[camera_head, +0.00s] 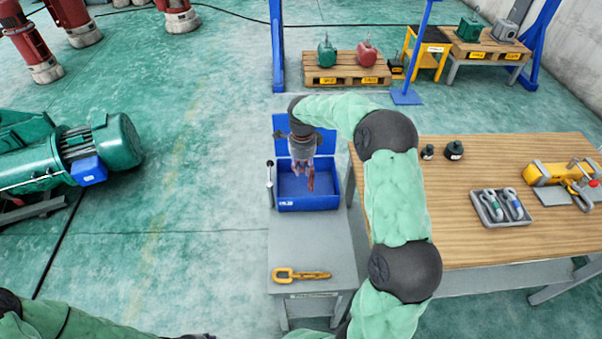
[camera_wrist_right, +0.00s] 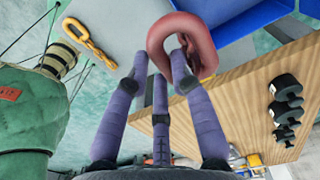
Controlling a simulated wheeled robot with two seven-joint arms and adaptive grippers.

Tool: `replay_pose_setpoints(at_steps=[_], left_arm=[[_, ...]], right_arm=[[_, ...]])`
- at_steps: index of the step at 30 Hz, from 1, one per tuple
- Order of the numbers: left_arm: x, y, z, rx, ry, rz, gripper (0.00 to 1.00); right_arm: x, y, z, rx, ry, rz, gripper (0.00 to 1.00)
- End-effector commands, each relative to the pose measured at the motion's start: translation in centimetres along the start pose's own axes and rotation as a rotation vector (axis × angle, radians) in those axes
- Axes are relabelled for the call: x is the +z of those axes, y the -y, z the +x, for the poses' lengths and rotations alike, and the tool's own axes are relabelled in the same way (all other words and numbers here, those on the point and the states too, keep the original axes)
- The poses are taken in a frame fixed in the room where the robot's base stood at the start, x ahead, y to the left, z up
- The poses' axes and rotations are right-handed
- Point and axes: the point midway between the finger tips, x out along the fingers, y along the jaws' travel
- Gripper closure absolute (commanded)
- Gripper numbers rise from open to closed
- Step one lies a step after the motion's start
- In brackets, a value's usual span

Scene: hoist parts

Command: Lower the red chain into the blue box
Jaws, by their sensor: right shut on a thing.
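The red chain (camera_head: 310,180) hangs from my right gripper (camera_head: 301,160), which points down over the open blue box (camera_head: 308,205). In the right wrist view the fingers (camera_wrist_right: 162,65) are shut on a thick red link (camera_wrist_right: 207,35). The rest of the chain is mostly hidden there. The chain's lower end appears in front of the box's inside; I cannot tell whether it touches the floor of the box. The blue lid stands up behind the box. Only a sliver of my left gripper (camera_head: 190,337) shows at the bottom edge, its fingers unclear.
The box stands on a grey stand (camera_head: 310,240), with a yellow chain (camera_head: 300,275) at its front. A wooden table (camera_head: 460,240) to the right holds dark weights (camera_head: 453,150), a tray of shackles (camera_head: 500,208) and a yellow hoist (camera_head: 550,173).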

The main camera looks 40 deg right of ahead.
Motion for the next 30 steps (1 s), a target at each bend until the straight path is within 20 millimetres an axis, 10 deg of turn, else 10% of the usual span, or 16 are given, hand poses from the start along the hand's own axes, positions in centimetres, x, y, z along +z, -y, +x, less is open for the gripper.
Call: replay_pose_setpoints(at_steps=[30], left_arm=[[0.1, -1.4, -3.8, 0.0, 0.0, 0.0, 0.6]], right_arm=[[-1.3, 11.2, -0.2, -0.002, 0.0, 0.001, 1.0]])
